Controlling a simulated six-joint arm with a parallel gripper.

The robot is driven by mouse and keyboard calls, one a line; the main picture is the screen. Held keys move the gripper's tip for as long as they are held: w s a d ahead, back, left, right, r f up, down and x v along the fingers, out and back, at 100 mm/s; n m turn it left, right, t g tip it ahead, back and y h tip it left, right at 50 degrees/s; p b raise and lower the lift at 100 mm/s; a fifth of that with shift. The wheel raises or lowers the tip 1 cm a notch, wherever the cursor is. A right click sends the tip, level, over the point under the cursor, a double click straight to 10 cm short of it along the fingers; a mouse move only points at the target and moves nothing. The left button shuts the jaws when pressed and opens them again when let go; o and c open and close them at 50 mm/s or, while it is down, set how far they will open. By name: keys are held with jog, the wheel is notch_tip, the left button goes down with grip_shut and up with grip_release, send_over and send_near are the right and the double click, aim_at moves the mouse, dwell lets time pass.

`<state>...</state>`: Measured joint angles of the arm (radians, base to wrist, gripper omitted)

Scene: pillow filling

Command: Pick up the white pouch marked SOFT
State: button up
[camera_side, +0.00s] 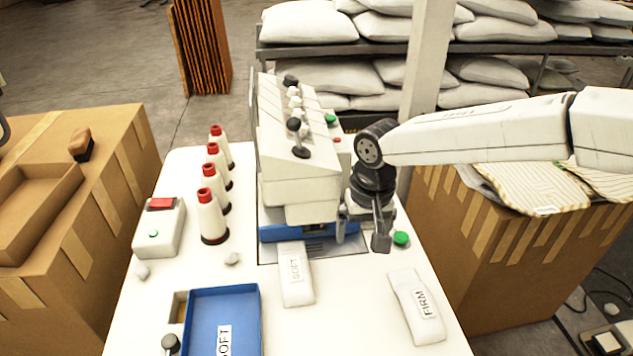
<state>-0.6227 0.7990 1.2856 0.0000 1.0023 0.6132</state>
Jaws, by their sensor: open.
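The white pouch marked SOFT (296,274) lies on the white table, just in front of the machine, its far end near the metal plate. My gripper (362,237) hangs above the table beside the machine's front, to the right of and behind the SOFT pouch. Its fingers are apart with nothing between them, and it does not touch the pouch. A second white pouch, marked FIRM (417,306), lies on the table to the right. A blue tray labelled SOFT (256,318) stands at the front left.
The white machine (300,170) with levers stands close to my gripper. A green button (401,239) is just right of it. Several red-topped thread cones (211,222) and a box with a red switch (160,228) are at left. The table between the two pouches is clear.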

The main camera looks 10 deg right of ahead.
send_over(298, 288)
jog(key=shift+a+f, duration=0.1)
jog(key=shift+f, duration=4.8)
jog(key=c, duration=1.1)
jog(key=shift+r, duration=0.15)
